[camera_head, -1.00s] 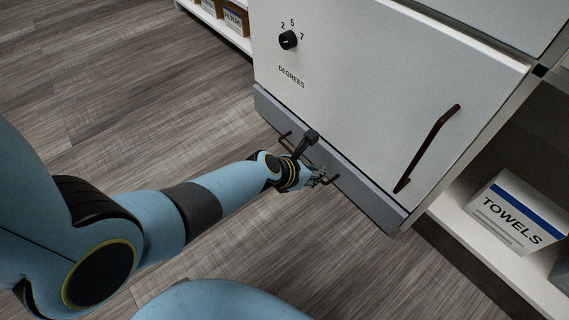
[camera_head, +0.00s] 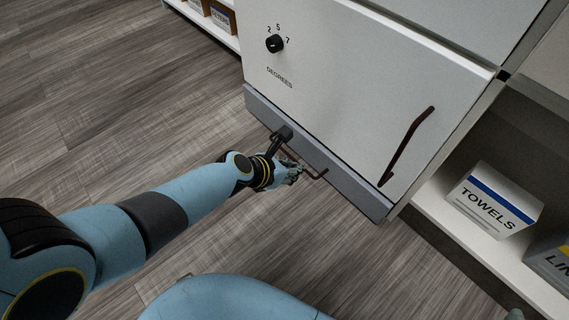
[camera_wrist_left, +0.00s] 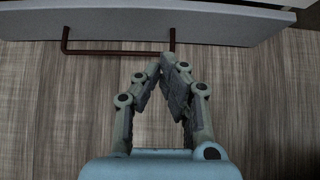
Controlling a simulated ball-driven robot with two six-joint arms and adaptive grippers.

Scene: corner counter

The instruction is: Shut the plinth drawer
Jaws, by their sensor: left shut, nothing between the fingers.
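The plinth drawer (camera_head: 345,180) is the low grey front under the white cabinet door. Its top edge stands slightly proud of the door; how far out it is, I cannot tell exactly. Its thin dark brown bar handle (camera_head: 318,175) is partly hidden by my left wrist. My left gripper (camera_head: 297,172) is at the handle, fingers together and empty. In the left wrist view the fingertips (camera_wrist_left: 170,60) are close to the right end of the handle (camera_wrist_left: 115,52), below the drawer front (camera_wrist_left: 150,22); contact is unclear.
The white door (camera_head: 345,90) above has a black knob (camera_head: 274,44) and a dark bar handle (camera_head: 408,145). An open shelf at right holds a TOWELS box (camera_head: 492,200) and another box (camera_head: 552,262). The wood floor (camera_head: 130,110) in front is clear.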

